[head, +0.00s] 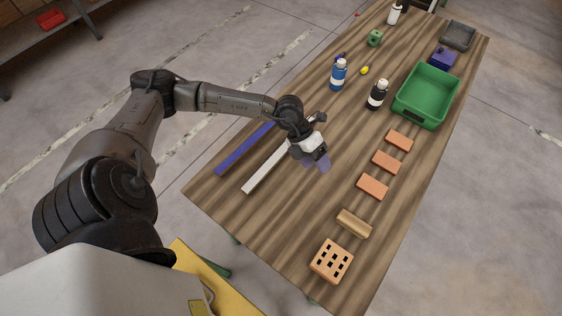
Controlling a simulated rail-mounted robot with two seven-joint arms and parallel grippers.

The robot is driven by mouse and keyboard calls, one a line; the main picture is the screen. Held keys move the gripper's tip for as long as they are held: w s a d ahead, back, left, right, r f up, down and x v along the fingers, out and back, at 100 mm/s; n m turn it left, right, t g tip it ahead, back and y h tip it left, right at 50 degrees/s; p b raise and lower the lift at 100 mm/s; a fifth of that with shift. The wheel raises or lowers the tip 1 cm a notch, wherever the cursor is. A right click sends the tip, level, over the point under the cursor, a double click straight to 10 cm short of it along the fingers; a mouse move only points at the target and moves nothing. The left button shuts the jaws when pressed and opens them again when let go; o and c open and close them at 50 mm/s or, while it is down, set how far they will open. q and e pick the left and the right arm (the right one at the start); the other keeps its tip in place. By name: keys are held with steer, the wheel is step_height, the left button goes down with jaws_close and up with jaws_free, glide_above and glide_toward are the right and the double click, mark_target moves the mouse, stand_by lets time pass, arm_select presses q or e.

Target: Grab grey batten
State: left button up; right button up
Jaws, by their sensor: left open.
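A long pale grey batten (263,171) lies on the wooden table near its left edge, slanting up to the right. Its far part is hidden behind my left arm's wrist. My left gripper (316,163) is open, with its fingers pointing down over the table. In the picture it is to the right of the batten's visible part, apart from it. Nothing shows between its fingers. My right gripper is not in view.
A blue batten (243,149) lies alongside, to the left. Several orange blocks (386,162), a tan block (354,223) and a holed brick (332,261) line the right side. Bottles (338,75) and a green crate (405,113) stand farther back. The table's middle is clear.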

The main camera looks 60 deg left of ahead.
arm_select(q)
steer(key=s+a+f+n+g+y+b, duration=0.15)
steer(key=a+y, duration=0.25)
steer(key=a, duration=0.4)
steer(key=a+f+m+g+y+b, duration=0.1)
steer(key=a+f+y+b, duration=0.15)
steer(key=a, duration=0.65)
glide_above(282, 150)
steer(key=shift+n+y, duration=0.35)
steer(key=shift+y, duration=0.1)
steer(key=f, duration=0.6)
steer(key=shift+s+a+f, duration=0.1)
steer(key=shift+s+f, duration=0.15)
steer(key=shift+f, duration=0.1)
steer(key=shift+w+d+f, duration=0.1)
steer(key=shift+w+f, duration=0.05)
steer(key=shift+f, duration=1.15)
steer(key=shift+w+d+f, duration=0.1)
steer(key=shift+w+f, duration=0.05)
steer(key=shift+f, duration=1.65)
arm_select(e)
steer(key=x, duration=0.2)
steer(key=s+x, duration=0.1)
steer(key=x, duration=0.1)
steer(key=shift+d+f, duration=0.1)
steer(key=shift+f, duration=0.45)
arm_select(q)
steer(key=c, duration=1.1)
steer(key=shift+o, duration=0.2)
steer(key=shift+r, duration=0.1)
